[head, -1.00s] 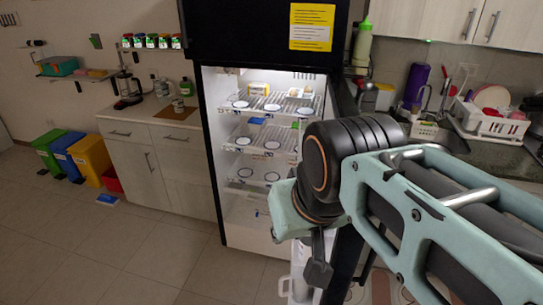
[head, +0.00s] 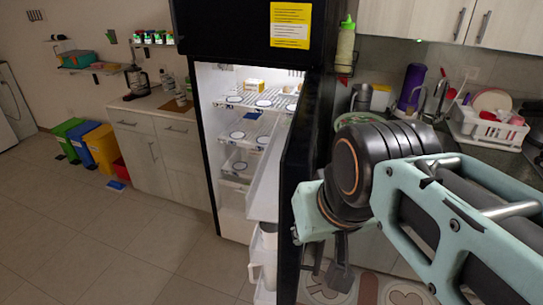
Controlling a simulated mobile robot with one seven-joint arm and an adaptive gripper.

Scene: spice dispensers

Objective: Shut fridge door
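The black fridge (head: 222,35) stands open in the middle of the head view, with lit wire shelves (head: 247,105) inside. Its black door (head: 303,150) is swung partway and is seen nearly edge-on, with white door bins (head: 264,262) on its inner side. The door covers the right part of the fridge opening. My gripper (head: 338,275) is at the right, on the outer side of the door, and my arm's wrist overlaps the door's outer face. I cannot tell whether it touches the door. The fingers are small and partly hidden, so their opening is unclear.
A counter with a coffee maker (head: 136,80) and drawers stands left of the fridge. Green, blue and yellow bins (head: 103,147) stand further left. At the right are a sink counter and a white dish rack (head: 485,128). The floor (head: 130,250) in front left is clear.

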